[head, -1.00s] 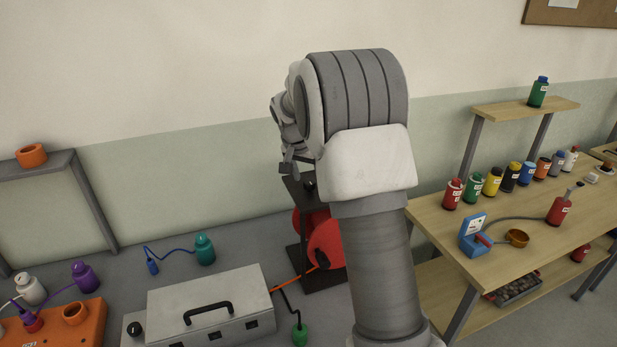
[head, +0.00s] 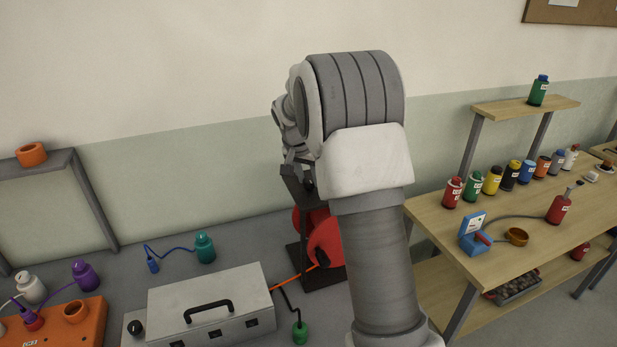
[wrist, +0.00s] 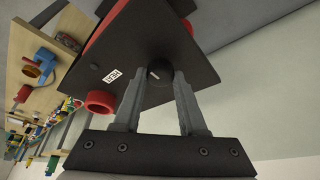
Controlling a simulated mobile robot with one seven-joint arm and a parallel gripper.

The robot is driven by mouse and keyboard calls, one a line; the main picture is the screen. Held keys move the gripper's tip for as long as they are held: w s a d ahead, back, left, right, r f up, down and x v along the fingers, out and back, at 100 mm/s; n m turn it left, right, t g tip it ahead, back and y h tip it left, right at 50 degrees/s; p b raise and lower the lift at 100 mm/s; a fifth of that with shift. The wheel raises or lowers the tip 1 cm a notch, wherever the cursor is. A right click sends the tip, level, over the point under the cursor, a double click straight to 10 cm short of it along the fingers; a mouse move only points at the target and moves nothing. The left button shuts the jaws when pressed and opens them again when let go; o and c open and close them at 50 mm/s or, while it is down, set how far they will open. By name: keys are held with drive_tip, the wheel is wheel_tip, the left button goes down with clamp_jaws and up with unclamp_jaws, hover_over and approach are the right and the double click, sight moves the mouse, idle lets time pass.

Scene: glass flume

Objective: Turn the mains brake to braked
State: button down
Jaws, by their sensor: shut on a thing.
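The mains brake appears to be the round black knob (wrist: 160,70) on a dark plate (wrist: 140,50) with a small white label. In the head view the dark plate tops the stand of a red reel (head: 326,243). My gripper (wrist: 165,78) is shut on the knob, one finger on each side of it in the wrist view. In the head view my gripper (head: 298,172) is at the plate, partly hidden behind my arm. I cannot tell from these frames which setting the knob points to.
A grey case (head: 210,300) with a black handle stands in front of the reel, with an orange cable running between them. A wooden bench (head: 500,250) with several bottles is at right. A red ring-shaped part (wrist: 101,102) sits by the plate's edge.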

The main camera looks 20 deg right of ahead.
drive_tip(key=shift+m, duration=0.3)
drive_tip(key=m, duration=0.1)
drive_tip(key=m+g+h, duration=0.1)
drive_tip(key=m, duration=0.1)
drive_tip(key=shift+w+a+m+b, duration=0.1)
drive_tip(key=shift+w+m+b, duration=0.05)
drive_tip(key=shift+m+b, duration=0.2)
drive_tip(key=m+g+p, duration=0.1)
drive_tip(key=m, duration=0.1)
drive_tip(key=m+g, duration=0.1)
drive_tip(key=m, duration=0.1)
drive_tip(key=shift+w+r+m+p, duration=0.15)
drive_tip(key=shift+r+m+p, duration=0.1)
drive_tip(key=shift+p, duration=0.15)
drive_tip(key=m+g+p, duration=0.2)
drive_tip(key=m+p, duration=0.2)
drive_tip(key=m, duration=0.1)
drive_tip(key=shift+w, duration=0.1)
drive_tip(key=shift+f+m+g+y+p, duration=0.15)
drive_tip(key=shift+m+g+y+p, duration=0.4)
drive_tip(key=shift+m+p, duration=1.15)
drive_tip(key=shift+m, duration=0.5)
drive_tip(key=shift+c, duration=2.3)
unclamp_jaws()
